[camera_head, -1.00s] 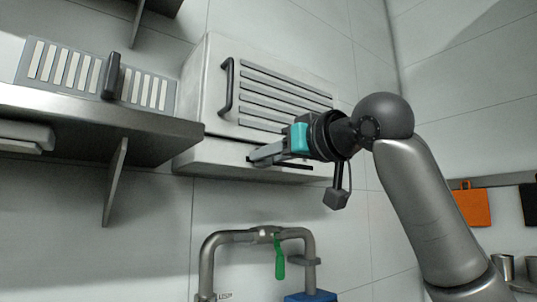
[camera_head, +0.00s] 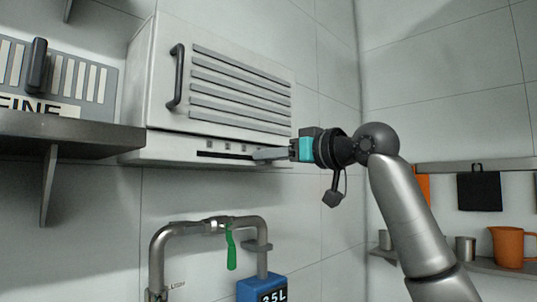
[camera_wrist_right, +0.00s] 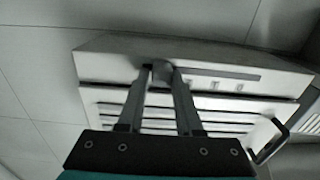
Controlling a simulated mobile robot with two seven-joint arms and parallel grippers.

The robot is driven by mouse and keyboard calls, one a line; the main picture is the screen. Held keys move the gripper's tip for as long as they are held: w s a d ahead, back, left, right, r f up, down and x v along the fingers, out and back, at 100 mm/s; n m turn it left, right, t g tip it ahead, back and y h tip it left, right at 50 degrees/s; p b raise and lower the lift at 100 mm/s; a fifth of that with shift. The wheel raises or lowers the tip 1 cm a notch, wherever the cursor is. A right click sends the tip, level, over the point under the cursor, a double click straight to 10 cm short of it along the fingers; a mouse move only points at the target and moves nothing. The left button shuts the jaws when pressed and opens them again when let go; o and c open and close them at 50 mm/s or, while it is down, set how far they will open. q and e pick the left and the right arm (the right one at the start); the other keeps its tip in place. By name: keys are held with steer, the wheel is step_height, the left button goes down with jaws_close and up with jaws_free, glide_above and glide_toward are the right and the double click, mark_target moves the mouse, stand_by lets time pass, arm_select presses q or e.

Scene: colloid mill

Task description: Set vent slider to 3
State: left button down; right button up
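The vent slider's dark slot (camera_head: 222,155) runs along the lower front strip of the white hood box. Its uncovered part lies left of my right gripper (camera_head: 258,154). My right fingertips are at the slot's right end. In the right wrist view, the grey slider knob (camera_wrist_right: 162,73) sits between the fingertips of that gripper (camera_wrist_right: 162,80), which look closed around it. The slot (camera_wrist_right: 225,73) stretches to the right of the knob there. Small square marks (camera_head: 228,146) sit above the slot, too small to read. My left gripper is not in view.
The white box (camera_head: 150,100) has dark louvres and a black handle (camera_head: 177,77). A metal shelf (camera_head: 70,135) with a "FINE" slider panel is at left. A pipe with a green lever (camera_head: 231,250) stands below. An orange jug (camera_head: 512,247) is on the right shelf.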

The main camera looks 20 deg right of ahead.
steer(key=o, duration=0.4)
steer(key=shift+d, duration=0.25)
steer(key=shift+a, duration=0.1)
steer(key=b+v, duration=0.2)
steer(key=v, duration=1.3)
steer(key=shift+s+b, duration=0.15)
steer(key=shift+b, duration=0.2)
